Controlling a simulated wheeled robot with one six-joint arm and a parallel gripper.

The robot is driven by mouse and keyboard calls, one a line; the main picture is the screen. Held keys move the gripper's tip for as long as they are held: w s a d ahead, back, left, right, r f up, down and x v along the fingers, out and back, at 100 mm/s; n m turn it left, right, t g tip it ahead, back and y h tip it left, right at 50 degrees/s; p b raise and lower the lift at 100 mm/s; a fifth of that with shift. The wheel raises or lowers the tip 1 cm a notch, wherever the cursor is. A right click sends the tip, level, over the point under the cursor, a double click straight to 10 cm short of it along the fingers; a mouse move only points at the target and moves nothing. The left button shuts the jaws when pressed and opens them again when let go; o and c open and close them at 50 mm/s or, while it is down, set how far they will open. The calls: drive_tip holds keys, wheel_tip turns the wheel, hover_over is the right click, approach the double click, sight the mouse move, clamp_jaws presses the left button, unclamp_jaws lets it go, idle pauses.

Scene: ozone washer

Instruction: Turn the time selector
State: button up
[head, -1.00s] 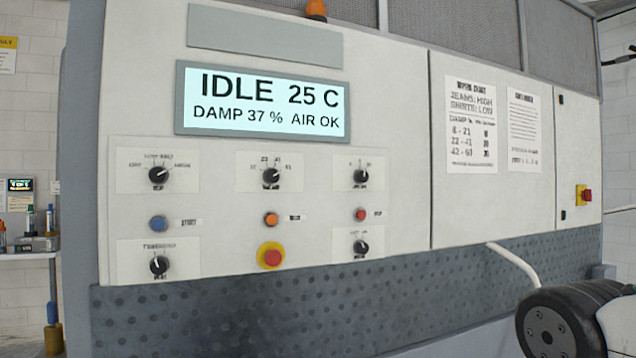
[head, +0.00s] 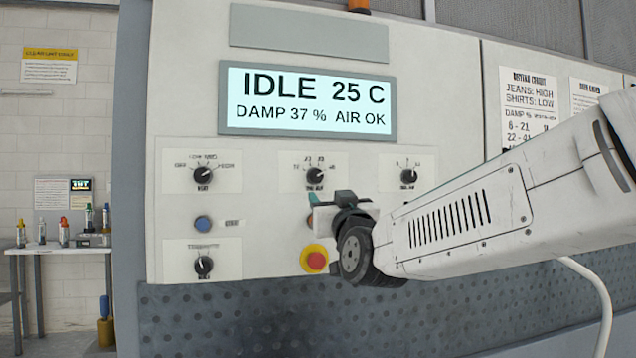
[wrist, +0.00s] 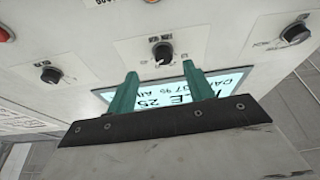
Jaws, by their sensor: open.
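The upper row of the panel has three black dial knobs. The upper middle knob (head: 315,176) has numbers around it; its caption is too small to read surely, so I cannot confirm it is the time selector. Its pointer tilts up and right. The upper right knob (head: 408,176) also has small marks. My gripper (head: 318,200) is just below the middle knob in the head view. In the wrist view, its teal fingers (wrist: 161,78) are open and empty, with the middle knob (wrist: 162,53) ahead between the tips, apart from them.
The display (head: 308,100) reads IDLE 25 C, DAMP 37 %, AIR OK. The emergency button (head: 315,259) sits below my gripper, and a blue button (head: 203,224) is to the left. My arm hides the lower right controls. A pale hose (head: 598,300) hangs at right.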

sight(317, 178)
drive_tip(key=shift+t, duration=0.5)
drive_tip(key=x, duration=0.8)
drive_tip(key=shift+a+r, duration=0.25)
drive_tip(key=shift+r, duration=0.05)
drive_tip(key=c, duration=1)
